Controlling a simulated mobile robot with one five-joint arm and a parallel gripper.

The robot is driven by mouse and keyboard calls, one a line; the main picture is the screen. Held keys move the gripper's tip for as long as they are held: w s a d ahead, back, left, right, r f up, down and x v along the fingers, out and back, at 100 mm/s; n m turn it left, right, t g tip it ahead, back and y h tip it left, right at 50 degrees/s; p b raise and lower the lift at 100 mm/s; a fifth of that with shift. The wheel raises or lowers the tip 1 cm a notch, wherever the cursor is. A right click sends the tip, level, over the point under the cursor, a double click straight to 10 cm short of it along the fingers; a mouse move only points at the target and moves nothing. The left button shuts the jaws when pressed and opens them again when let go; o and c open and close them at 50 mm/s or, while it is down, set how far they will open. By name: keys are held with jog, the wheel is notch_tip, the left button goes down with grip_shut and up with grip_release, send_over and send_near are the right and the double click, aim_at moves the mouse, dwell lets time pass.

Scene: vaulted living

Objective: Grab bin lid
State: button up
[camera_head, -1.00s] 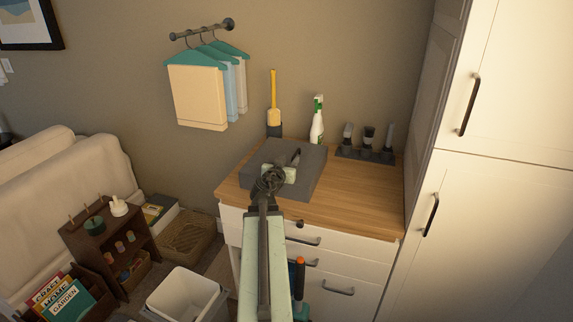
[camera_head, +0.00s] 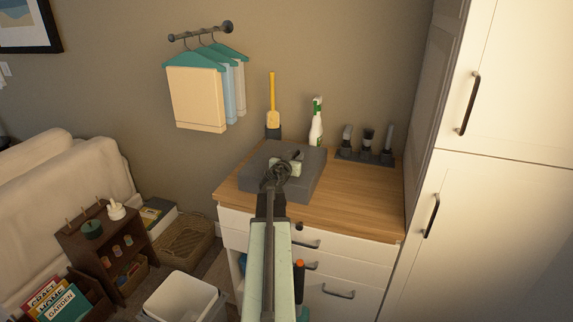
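A dark grey square slab, which looks like the bin lid (camera_head: 309,178), lies flat on the wooden top of a white drawer cabinet. My gripper (camera_head: 292,157) is above the slab's middle, at the end of my pale green arm, which reaches up from the bottom of the view. The gripper covers the middle of the slab, so any handle there is hidden. I cannot tell whether its fingers are open or touch the slab. An open white bin (camera_head: 181,299) with a grey outer body stands on the floor at lower left.
The wooden cabinet top (camera_head: 365,208) is clear at right. Behind the slab stand a yellow-handled brush (camera_head: 272,105), a white spray bottle (camera_head: 316,125) and a brush rack (camera_head: 365,155). A tall white cupboard (camera_head: 490,220) bounds the right. A wicker basket (camera_head: 186,240) is on the floor.

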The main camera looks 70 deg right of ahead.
grip_shut()
dwell(1.3)
